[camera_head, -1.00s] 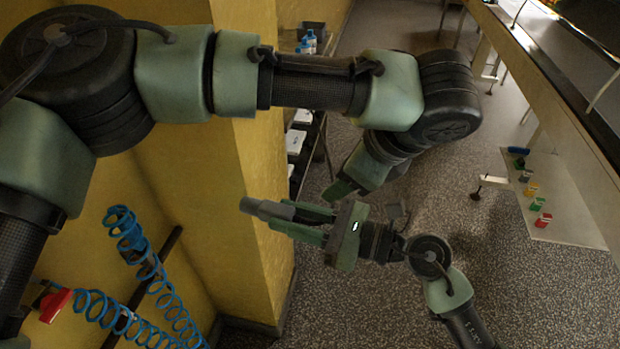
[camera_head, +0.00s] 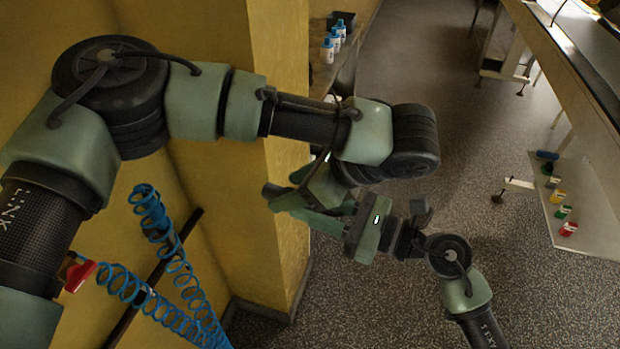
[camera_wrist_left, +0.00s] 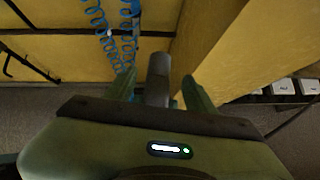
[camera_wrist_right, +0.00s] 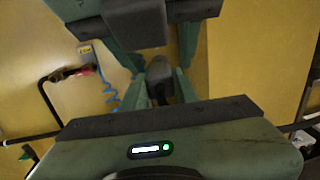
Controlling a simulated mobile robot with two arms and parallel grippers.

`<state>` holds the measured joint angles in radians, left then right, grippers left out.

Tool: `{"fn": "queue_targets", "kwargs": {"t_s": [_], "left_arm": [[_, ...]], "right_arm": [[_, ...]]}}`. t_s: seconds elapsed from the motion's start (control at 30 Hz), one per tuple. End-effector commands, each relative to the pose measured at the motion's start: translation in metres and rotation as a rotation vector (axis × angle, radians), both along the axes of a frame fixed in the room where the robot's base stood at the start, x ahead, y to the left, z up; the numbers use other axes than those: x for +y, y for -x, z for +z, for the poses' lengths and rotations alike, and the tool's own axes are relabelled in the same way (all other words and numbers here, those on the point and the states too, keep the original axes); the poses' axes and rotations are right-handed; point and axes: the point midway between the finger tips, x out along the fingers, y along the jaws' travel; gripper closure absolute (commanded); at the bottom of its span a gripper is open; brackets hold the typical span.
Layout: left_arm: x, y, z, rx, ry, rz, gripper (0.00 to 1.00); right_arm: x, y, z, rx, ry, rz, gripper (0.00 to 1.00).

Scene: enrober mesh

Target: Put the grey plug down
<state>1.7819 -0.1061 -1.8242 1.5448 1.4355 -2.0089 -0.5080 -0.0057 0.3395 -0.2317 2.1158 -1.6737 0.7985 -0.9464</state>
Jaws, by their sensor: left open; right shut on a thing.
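The grey plug (camera_head: 271,190) shows its dark end at the left tip of my right gripper (camera_head: 298,208) in the head view. My right gripper is shut on it, in mid-air beside the yellow pillar. In the right wrist view the plug (camera_wrist_right: 158,76) stands between the right fingers. My left gripper (camera_head: 312,184) is open and close to the right fingers, partly overlapping them. In the left wrist view the plug (camera_wrist_left: 157,75) appears between the left fingers, with gaps on both sides. How deep it sits there I cannot tell.
A yellow pillar (camera_head: 240,200) stands close behind the grippers. A blue coiled hose (camera_head: 150,290) with a red fitting (camera_head: 79,274) hangs at lower left. Bottles (camera_head: 333,40) stand on a shelf behind. A pale panel (camera_head: 588,205) with coloured items is at right, and open floor (camera_head: 440,120) lies between.

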Motion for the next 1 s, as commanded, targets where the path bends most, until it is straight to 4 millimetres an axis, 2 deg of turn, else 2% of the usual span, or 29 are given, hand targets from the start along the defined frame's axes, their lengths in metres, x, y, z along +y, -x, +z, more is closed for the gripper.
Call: {"fn": "queue_targets", "kwargs": {"t_s": [0.2, 0.47, 0.5, 0.7, 0.8, 0.83, 0.9, 1.0], "left_arm": [[0.0099, -0.0051, -0.0116, 0.001, 0.001, -0.001, 0.45], [0.0109, -0.0059, -0.0124, 0.0, 0.0, -0.001, 0.45], [0.0109, -0.0059, -0.0124, -0.001, 0.0, -0.001, 0.48], [0.0107, -0.0059, -0.0121, -0.001, 0.0, -0.001, 1.0], [0.0106, -0.0061, -0.012, -0.001, 0.001, -0.001, 1.0], [0.0107, -0.0064, -0.0112, -0.002, 0.0, -0.001, 1.0], [0.0106, -0.0065, -0.0112, -0.003, 0.0, -0.001, 1.0], [0.0106, -0.0064, -0.0113, -0.002, 0.0, -0.001, 1.0]], "right_arm": [[0.0, -0.0001, 0.0016, -0.002, -0.002, 0.0, 1.0], [0.0, -0.0001, 0.0015, -0.002, -0.002, 0.0, 1.0], [0.0, -0.0001, 0.0015, -0.002, -0.002, 0.0, 1.0], [0.0002, 0.0001, 0.0015, -0.001, -0.003, 0.001, 1.0], [0.0005, 0.0004, 0.0015, -0.001, -0.003, 0.002, 1.0], [0.0005, 0.0005, 0.0016, -0.001, -0.003, 0.002, 0.66], [0.0005, 0.0006, 0.0015, -0.001, -0.003, 0.002, 0.46], [0.0004, 0.0004, 0.0011, -0.001, -0.002, 0.001, 0.46]]}}
